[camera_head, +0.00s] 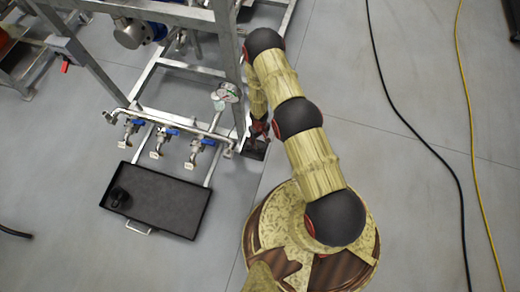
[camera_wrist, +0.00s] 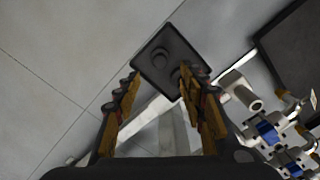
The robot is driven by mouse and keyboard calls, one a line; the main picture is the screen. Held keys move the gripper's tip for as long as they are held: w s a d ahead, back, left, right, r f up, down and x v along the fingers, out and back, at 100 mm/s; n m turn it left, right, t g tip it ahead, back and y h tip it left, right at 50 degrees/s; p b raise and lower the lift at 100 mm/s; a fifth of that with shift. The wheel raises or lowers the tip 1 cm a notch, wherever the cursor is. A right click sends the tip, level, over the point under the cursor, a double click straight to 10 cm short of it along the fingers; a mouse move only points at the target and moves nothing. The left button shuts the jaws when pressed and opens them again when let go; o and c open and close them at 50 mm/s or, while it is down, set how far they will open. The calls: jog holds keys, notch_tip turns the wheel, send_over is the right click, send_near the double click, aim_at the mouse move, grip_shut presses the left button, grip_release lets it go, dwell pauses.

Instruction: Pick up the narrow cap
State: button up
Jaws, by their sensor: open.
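A small dark square plate (camera_wrist: 150,73) lies ahead of my gripper (camera_wrist: 158,82) in the wrist view. On it stand two dark round pieces: one (camera_wrist: 160,56) near the middle and one (camera_wrist: 176,75) partly hidden by the right finger. One may be the narrow cap; I cannot tell which. My gripper is open, its fingers apart with nothing held between them. In the head view my gripper (camera_head: 259,131) is above the same dark plate (camera_head: 257,152), beside the skid's lower frame, and mostly covers what stands on it.
A black tray (camera_head: 165,200) with a dark round object (camera_head: 118,198) lies on the floor at left. Blue-handled valves (camera_head: 166,132), a gauge (camera_head: 226,95) and the metal frame (camera_head: 228,40) stand close left of my gripper. Black (camera_head: 410,125) and yellow (camera_head: 467,100) cables cross the floor at right.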

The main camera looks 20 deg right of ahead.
aim_at(260, 147)
jog(key=shift+w+a, duration=0.15)
jog(key=f+b, duration=0.4)
jog(key=f, duration=0.1)
jog(key=f+b, duration=0.2)
jog(key=shift+s+d+f, duration=0.2)
jog(key=shift+s+f, duration=0.05)
jog(key=shift+f, duration=0.1)
jog(key=shift+c, duration=1.3)
jog(key=c, duration=0.7)
